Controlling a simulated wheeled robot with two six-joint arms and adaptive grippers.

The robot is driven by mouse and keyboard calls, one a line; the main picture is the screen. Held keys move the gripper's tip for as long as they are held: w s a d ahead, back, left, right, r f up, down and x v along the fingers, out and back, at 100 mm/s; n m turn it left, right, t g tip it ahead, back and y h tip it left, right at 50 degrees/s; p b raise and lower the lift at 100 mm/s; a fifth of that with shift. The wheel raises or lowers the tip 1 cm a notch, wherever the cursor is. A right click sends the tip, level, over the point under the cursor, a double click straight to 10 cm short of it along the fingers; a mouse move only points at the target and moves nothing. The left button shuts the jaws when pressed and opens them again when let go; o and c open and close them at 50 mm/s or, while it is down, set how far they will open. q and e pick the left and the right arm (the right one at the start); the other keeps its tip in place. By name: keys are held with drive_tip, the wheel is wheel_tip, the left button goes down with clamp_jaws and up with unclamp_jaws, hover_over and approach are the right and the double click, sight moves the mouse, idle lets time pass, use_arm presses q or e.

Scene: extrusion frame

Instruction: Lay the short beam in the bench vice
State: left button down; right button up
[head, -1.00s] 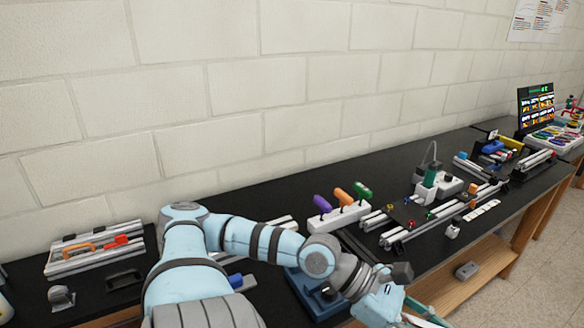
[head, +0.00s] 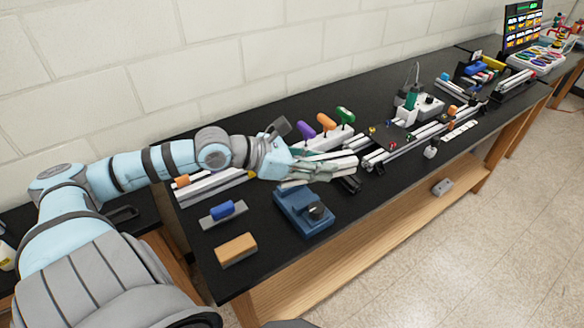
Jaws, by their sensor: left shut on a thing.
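My left gripper (head: 342,172) is above the black bench near the middle of the head view, pointing right. It is shut on what looks like the short beam (head: 325,160), a pale silver bar that the fingers partly hide. A squat blue device (head: 292,205) with a dark round knob stands just below and left of the fingertips, near the bench's front edge. It may be the bench vice, but I cannot tell for sure. The gripper is apart from it. My right gripper is not in view.
Purple, orange and green handles (head: 326,122) stand in a white rack behind the gripper. Silver rails (head: 405,145) lie to the right. A tan block (head: 236,249) and a blue piece on a grey plate (head: 223,212) lie at the front left. Bare bench surrounds them.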

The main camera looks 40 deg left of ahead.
use_arm(q)
drive_tip(key=w+a+r+n+t+y+p, duration=0.25)
drive_tip(key=w+a+r, duration=0.2)
drive_tip(key=a, duration=0.35)
drive_tip(key=shift+n+g+y, duration=0.35)
drive_tip(key=f+b, duration=0.2)
drive_tip(key=f, duration=0.5)
drive_tip(key=f+b, duration=0.3)
drive_tip(key=f, duration=0.4)
drive_tip(key=f+b, duration=0.3)
drive_tip(key=f, duration=0.3)
drive_tip(key=shift+a+f, duration=0.4)
drive_tip(key=shift+r, duration=0.1)
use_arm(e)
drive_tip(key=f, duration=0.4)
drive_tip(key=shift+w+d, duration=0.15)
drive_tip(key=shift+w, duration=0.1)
use_arm(q)
drive_tip(key=shift+f, duration=0.6)
drive_tip(key=c, duration=1.2)
unclamp_jaws()
drive_tip(key=shift+o, duration=0.4)
drive_tip(key=shift+w+a+f, duration=0.1)
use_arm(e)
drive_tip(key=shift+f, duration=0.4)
